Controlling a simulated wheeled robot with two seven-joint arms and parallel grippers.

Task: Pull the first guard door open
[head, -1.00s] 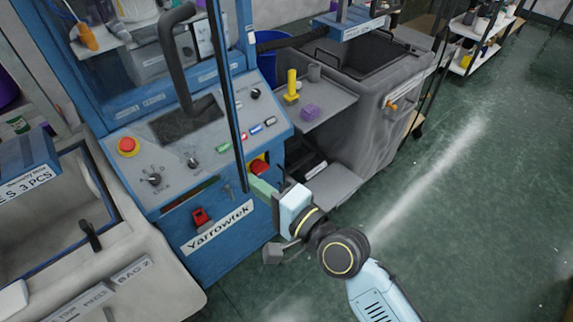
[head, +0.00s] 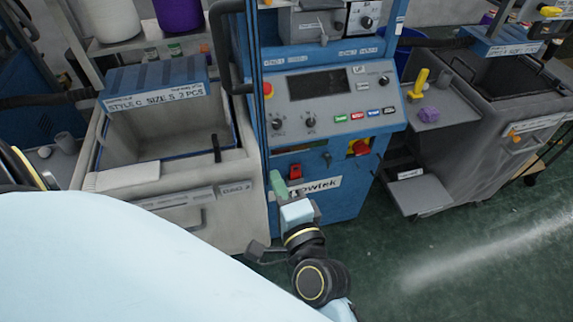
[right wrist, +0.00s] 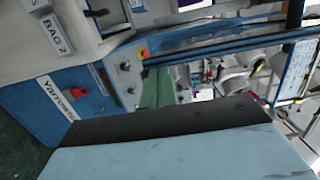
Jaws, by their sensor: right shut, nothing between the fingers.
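The blue knitting machine (head: 340,190) stands in the middle of the head view. Its guard door shows as a thin dark upright edge (head: 261,100), with a thick grey bar handle (head: 217,50) to its left. The door stands out in front of the control panel, seen nearly edge-on; how far it is open I cannot tell. My right gripper (head: 277,184), with green fingers, is shut and empty, just right of the edge's lower end. In the right wrist view its green fingers (right wrist: 158,87) are beside the dark door bars (right wrist: 220,45); contact is unclear. My left gripper is out of view.
A grey bin (head: 165,160) labelled style C stands left of the machine. A second grey bin cart (head: 500,110) stands at the right, with a yellow tool (head: 418,82) and purple yarn (head: 429,114) on its shelf. Green floor (head: 450,260) is clear at the lower right.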

